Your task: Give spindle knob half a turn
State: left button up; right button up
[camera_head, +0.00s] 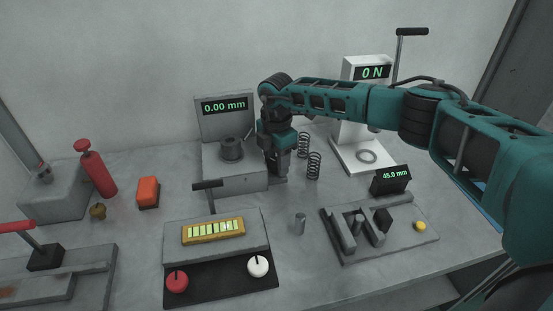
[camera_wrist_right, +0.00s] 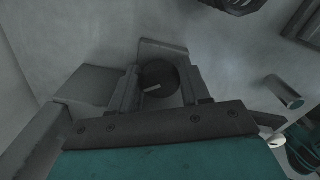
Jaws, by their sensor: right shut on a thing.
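The spindle knob (camera_wrist_right: 158,80) shows in the right wrist view as a dark round knob with a pale pointer line on its face. My right gripper (camera_head: 277,172) is shut on it, with one finger on each side of the knob. In the head view the gripper points down at the right side of the grey gauge (camera_head: 231,184), and it hides the knob there. The gauge display (camera_head: 224,106) reads 0.00 mm. A dark cylinder (camera_head: 232,150) stands on top of the gauge block. My left gripper is not in view.
Black springs (camera_head: 314,166) stand just right of my gripper, before a white force stand (camera_head: 366,160) reading 0 N. A small metal cylinder (camera_head: 300,223) and a 45.0 mm fixture (camera_head: 385,236) are in front. A yellow-topped panel (camera_head: 213,231) with knobs lies front left.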

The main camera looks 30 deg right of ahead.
jog(key=shift+d, duration=0.15)
jog(key=o, duration=0.9)
jog(key=shift+c, duration=0.2)
jog(key=shift+o, duration=0.7)
